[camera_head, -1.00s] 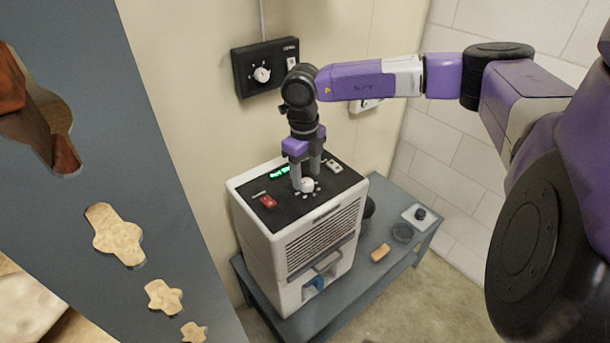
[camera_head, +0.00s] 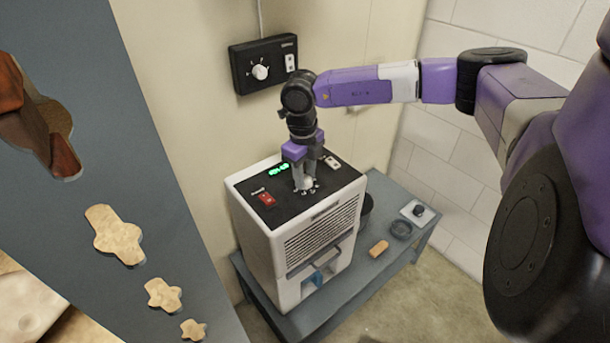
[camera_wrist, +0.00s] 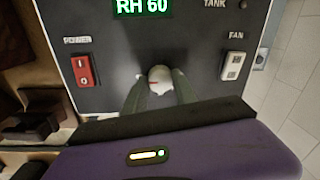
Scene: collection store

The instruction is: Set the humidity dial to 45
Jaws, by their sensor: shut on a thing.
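The dehumidifier (camera_head: 315,235) is a white box with a black top panel, standing on a grey bench. Its humidity dial (camera_wrist: 159,77) is a white round knob with a red mark, in the middle of the panel. My gripper (camera_head: 304,182) points down at the panel and is shut on the dial, one finger on each side; the fingers hide part of the dial and its scale. The green display (camera_wrist: 142,7) reads "RH 60" in the wrist view.
A red power switch (camera_wrist: 84,71) lies left of the dial and a white fan switch (camera_wrist: 234,66) lies right. A black wall box (camera_head: 263,65) with another white knob hangs behind. The bench (camera_head: 350,295) also holds a tan block (camera_head: 379,247) and a dark round dish (camera_head: 401,229).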

